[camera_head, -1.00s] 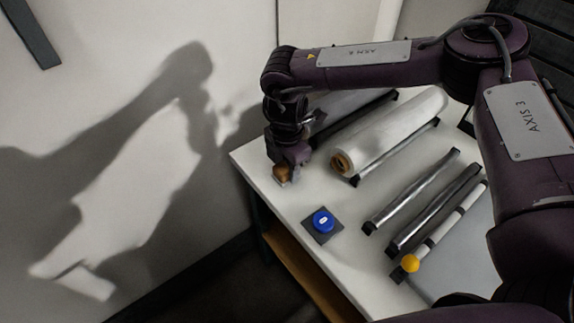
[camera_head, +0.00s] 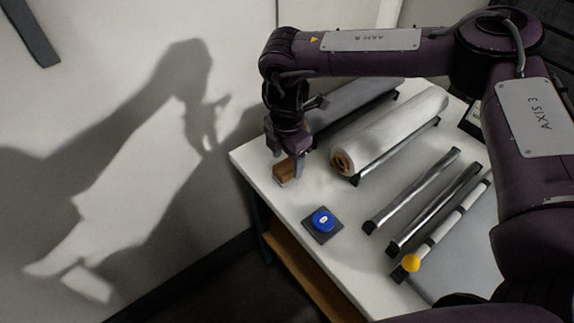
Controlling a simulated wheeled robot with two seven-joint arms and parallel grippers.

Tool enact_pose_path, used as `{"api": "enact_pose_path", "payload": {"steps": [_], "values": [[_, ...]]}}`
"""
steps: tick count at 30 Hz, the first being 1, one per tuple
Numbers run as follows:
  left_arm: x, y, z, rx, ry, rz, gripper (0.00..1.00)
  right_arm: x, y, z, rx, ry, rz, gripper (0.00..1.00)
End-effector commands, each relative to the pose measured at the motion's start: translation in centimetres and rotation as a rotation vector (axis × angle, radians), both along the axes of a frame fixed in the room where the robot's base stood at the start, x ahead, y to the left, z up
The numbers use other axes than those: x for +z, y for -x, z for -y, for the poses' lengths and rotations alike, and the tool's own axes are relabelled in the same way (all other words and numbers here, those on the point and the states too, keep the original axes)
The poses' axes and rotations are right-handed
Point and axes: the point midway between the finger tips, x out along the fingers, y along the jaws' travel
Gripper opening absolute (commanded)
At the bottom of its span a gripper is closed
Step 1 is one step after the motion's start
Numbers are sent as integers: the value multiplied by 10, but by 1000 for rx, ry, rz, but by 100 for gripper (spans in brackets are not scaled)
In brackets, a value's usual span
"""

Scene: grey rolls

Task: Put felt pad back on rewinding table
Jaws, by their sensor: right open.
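The felt pad (camera_head: 285,171) looks like a small brown block with a paler lower edge. It rests on the left corner of the white rewinding table (camera_head: 316,189). My right gripper (camera_head: 285,158) is open just above and behind the pad, with one finger to its right; whether the fingers touch it I cannot tell. Part of the pad's far side is hidden by the gripper. My left gripper is out of view.
A white roll (camera_head: 392,130) and a grey roll (camera_head: 350,103) lie behind. A blue button (camera_head: 322,220) on a dark plate sits near the front edge.

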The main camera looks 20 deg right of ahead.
Motion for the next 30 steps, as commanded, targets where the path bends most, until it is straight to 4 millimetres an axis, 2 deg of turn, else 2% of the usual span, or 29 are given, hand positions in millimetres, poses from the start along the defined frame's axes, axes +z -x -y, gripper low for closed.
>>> {"api": "enact_pose_path", "payload": {"steps": [6, 12, 18, 30], "values": [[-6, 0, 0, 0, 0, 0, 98, 49, -1, 0, 0, -2, 3, 62], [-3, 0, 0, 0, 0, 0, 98, 82, -1, -1, 2, 0, 4, 62], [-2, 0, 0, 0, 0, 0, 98, 91, 0, -1, 2, 0, 1, 62], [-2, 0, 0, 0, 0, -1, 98, 90, 0, -1, 1, -1, 1, 62]]}}
